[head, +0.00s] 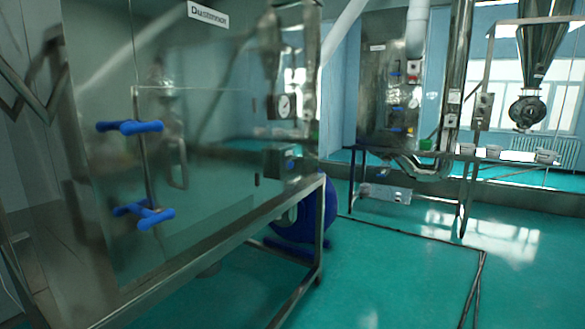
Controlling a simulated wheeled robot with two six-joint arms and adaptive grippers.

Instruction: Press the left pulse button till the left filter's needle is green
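A large metal cabinet (215,75) with a glossy door fills the left of the head view. A small round dial gauge (284,106) is on its right side. Its needle and any green zone are too small to read. A small box (282,161) sits below the gauge, with a bluish spot at its right; I cannot tell whether it is a pulse button. A second metal cabinet (378,85) stands farther back, with small coloured controls too small to identify. Neither of my grippers is in view.
Blue star-shaped handles (130,127) and (144,214) stick out from the near door. A metal stand (322,235) and a blue round housing (308,215) are below. A hopper (540,50) hangs at the far right. The green floor (400,270) is open in front.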

